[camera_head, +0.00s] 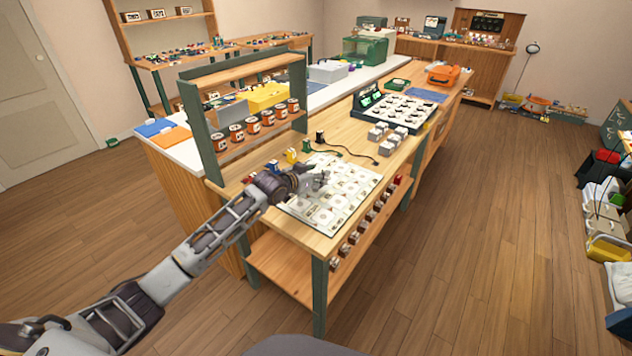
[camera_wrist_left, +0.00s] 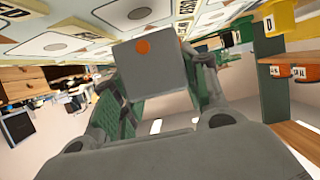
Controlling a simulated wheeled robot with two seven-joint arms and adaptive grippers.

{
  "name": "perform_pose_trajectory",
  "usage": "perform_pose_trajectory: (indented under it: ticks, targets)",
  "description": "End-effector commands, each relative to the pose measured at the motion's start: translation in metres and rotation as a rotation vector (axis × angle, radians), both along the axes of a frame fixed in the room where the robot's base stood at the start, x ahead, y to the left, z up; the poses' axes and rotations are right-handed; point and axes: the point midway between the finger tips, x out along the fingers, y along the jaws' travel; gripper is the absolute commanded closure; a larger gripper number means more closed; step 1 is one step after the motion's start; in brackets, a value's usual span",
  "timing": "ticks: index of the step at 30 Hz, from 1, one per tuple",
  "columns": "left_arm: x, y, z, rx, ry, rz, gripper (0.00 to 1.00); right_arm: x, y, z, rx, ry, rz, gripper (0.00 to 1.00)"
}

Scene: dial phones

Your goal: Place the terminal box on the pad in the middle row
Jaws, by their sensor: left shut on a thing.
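My left gripper (camera_head: 316,181) is over the sheet of pads (camera_head: 322,217), a white board with rows of printed squares on the wooden bench. In the left wrist view, the gripper is shut on a grey box (camera_wrist_left: 158,82) with an orange dot, which I take to be the terminal box. The box sits between the two fingers, close to the printed sheet (camera_wrist_left: 92,22). I cannot tell whether it touches the sheet or which pad it is over. In the head view the box is too small to make out clearly beside the gripper. My right gripper is not in view.
Several orange-labelled jars (camera_head: 253,125) stand on the rack left of the sheet. Small plugs with black cords (camera_head: 320,137) lie behind it. White blocks (camera_head: 386,137) and a black-and-white dial panel (camera_head: 395,108) stand farther back. A red piece (camera_head: 397,179) is at the right edge.

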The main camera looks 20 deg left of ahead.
Motion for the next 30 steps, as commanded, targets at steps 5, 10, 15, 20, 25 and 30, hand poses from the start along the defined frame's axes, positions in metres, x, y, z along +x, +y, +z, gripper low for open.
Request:
perform_pose_trajectory:
  ticks: [5,10,15,20,25,30]
  targets:
    - [0.000,0.000,-0.019,-0.001,0.000,0.000,0.81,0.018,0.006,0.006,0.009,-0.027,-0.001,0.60]
    - [0.000,0.000,-0.022,0.000,-0.001,0.000,0.81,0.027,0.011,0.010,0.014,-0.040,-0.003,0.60]
    - [0.000,0.000,-0.022,0.000,-0.001,0.000,0.81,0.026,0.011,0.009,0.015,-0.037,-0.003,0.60]
    - [0.000,0.000,-0.024,0.000,0.000,0.000,0.81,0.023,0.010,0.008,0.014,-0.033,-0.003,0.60]
    - [0.000,0.000,-0.025,0.000,0.000,0.000,0.39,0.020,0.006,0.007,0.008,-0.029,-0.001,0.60]
    - [0.000,0.000,-0.025,0.000,0.000,0.000,0.34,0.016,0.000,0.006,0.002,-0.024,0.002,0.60]
